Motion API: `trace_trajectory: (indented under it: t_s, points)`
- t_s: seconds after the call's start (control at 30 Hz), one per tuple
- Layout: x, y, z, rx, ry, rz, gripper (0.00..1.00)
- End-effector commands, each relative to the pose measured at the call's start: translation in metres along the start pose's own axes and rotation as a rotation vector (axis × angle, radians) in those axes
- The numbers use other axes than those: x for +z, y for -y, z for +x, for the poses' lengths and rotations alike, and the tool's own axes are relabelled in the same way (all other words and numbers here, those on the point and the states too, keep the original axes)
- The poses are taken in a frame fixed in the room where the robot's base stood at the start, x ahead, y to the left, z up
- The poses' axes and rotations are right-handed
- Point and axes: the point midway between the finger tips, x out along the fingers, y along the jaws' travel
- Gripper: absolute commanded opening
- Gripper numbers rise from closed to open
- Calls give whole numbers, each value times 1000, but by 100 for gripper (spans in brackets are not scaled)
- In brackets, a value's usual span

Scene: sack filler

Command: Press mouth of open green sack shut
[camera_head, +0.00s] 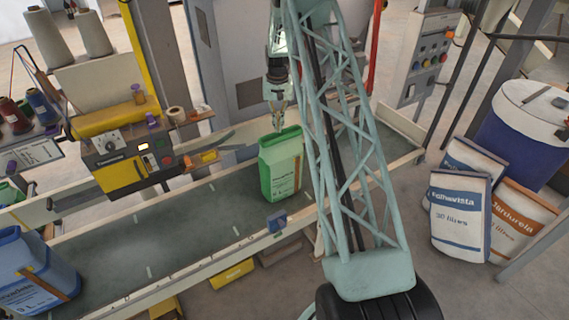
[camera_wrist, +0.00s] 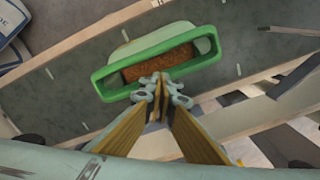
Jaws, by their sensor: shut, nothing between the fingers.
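The green sack (camera_head: 281,175) stands upright on the conveyor. Its mouth is open: the wrist view shows the green rim (camera_wrist: 196,67) as a wide rectangle with brown fill inside. My gripper (camera_head: 277,127) points down just above the sack's mouth in the head view. In the wrist view the fingertips (camera_wrist: 160,86) are together and empty, over the near long edge of the rim. I cannot tell whether they touch the rim.
The conveyor belt (camera_head: 130,252) has low side rails. A blue sack (camera_head: 35,278) stands at its left end. A yellow-and-black machine (camera_head: 115,150) overhangs the belt on the left. Filled sacks (camera_head: 460,215) and a blue drum (camera_head: 517,135) stand at right.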

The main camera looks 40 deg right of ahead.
Motion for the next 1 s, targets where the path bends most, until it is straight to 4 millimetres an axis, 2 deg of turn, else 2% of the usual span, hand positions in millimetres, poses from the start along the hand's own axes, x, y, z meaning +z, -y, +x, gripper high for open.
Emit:
trace_trajectory:
  t_s: [0.57, 1.0]
  points:
    - [1, 0, 1, 0, 2, 0, 0]
    - [1, 0, -22, 0, 2, 0, 0]
